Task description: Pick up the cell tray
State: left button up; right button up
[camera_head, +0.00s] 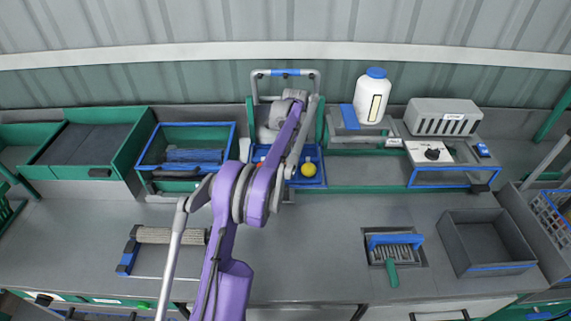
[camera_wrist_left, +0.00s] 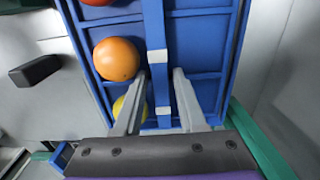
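The cell tray (camera_head: 314,183) is a blue tray with divided cells on the bench at the middle back, partly hidden by my left arm in the head view. In the left wrist view the tray (camera_wrist_left: 205,55) holds an orange fruit (camera_wrist_left: 116,59), a yellow one (camera_wrist_left: 122,108) and a red one at the top edge. A blue bar (camera_wrist_left: 154,28) with white bands runs across it. My left gripper (camera_wrist_left: 161,76) is open, with one finger on each side of the bar. The left finger looks close to it and a gap shows at the right; contact is unclear. My right gripper is out of view.
A blue-rimmed green crate (camera_head: 186,130) stands left of the tray. A white bottle (camera_head: 372,97) and a scale-like device (camera_head: 430,152) stand to the right. A grey bin (camera_head: 487,242) is at the front right.

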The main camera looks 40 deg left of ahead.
pick_arm(q)
grip_shut()
dwell(0.3)
